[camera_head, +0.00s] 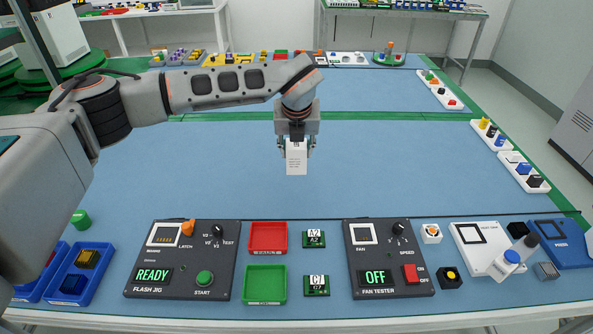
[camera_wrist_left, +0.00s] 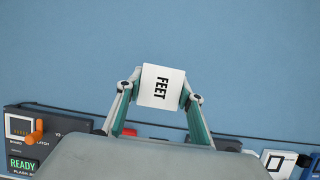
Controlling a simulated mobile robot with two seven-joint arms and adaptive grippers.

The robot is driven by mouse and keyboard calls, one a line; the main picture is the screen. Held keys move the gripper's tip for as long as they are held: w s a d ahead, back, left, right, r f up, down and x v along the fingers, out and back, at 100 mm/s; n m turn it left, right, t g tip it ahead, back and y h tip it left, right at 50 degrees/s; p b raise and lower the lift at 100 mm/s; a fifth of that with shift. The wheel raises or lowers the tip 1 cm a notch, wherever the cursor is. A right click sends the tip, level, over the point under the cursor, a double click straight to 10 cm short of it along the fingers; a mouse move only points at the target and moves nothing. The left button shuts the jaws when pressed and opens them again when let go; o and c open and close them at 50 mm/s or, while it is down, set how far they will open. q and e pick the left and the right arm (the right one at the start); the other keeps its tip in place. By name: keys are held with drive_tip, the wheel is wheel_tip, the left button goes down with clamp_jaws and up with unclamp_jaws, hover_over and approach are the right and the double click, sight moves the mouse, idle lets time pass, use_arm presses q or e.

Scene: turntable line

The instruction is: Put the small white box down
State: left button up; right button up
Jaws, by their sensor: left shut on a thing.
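The small white box (camera_head: 296,160) is held in my left gripper (camera_head: 297,150) over the blue table surface (camera_head: 200,160), in the middle of the head view. My left gripper's fingers are shut on its two sides. In the left wrist view the box (camera_wrist_left: 161,87) shows a white face with the word FEET, between the two fingertips of my left gripper (camera_wrist_left: 160,98). From these views I cannot tell how high the box is above the surface. My right gripper is not in view.
Along the near edge stand the flash jig (camera_head: 182,260), a red tray (camera_head: 268,238), a green tray (camera_head: 265,284), two green boards, the fan tester (camera_head: 388,259) and a white device (camera_head: 490,248). Several white trays line the right and far edges. The blue middle is clear.

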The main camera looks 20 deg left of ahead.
sight(297, 170)
use_arm(q)
drive_tip(key=shift+f+b, duration=0.3)
drive_tip(key=shift+f, duration=3.25)
drive_tip(key=shift+f, duration=0.15)
drive_tip(key=o, duration=1.2)
